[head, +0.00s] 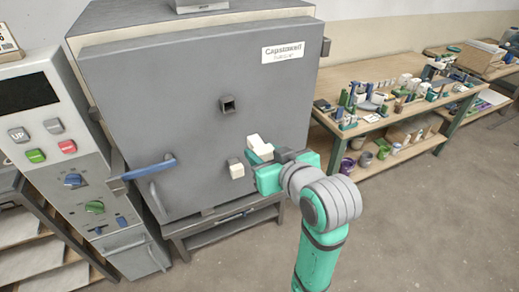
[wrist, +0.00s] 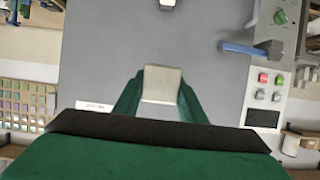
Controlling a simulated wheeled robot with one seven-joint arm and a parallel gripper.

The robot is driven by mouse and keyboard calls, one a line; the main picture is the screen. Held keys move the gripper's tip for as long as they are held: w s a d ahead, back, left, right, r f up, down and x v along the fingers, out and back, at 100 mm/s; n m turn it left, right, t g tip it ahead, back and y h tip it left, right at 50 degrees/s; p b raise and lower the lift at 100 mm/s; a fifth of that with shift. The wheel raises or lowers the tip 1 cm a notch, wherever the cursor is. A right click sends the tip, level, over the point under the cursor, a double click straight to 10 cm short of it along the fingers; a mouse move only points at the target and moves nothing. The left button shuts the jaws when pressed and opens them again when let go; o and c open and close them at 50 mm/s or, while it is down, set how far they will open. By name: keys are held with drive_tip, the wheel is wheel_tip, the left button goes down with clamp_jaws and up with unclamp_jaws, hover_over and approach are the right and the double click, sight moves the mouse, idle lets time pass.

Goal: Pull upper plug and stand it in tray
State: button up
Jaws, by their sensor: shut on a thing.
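The upper plug (head: 259,147), a cream block, is held in my gripper (head: 265,163), in front of the grey kiln door (head: 180,120) and clear of the upper hole. In the wrist view the plug (wrist: 162,84) sits between my two green fingers (wrist: 161,95), which are shut on it. The upper hole (head: 227,103) is dark and empty with a square rim. The lower plug (head: 236,169) is in the door, to the left of my gripper. I cannot make out the tray with certainty.
A wooden bench (head: 365,123) crowded with small bottles and pots stands at the right, with buckets (head: 347,165) on its lower shelf. A blue door handle (head: 150,168) juts out at the left, beside the control panel (head: 55,140). The floor (head: 430,220) at right is clear.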

drive_tip(key=shift+s+d, duration=0.2)
drive_tip(key=shift+s, duration=0.45)
drive_tip(key=shift+s+d, duration=0.25)
drive_tip(key=shift+s, duration=0.35)
drive_tip(key=shift+s+d, duration=0.2)
drive_tip(key=shift+s, duration=0.45)
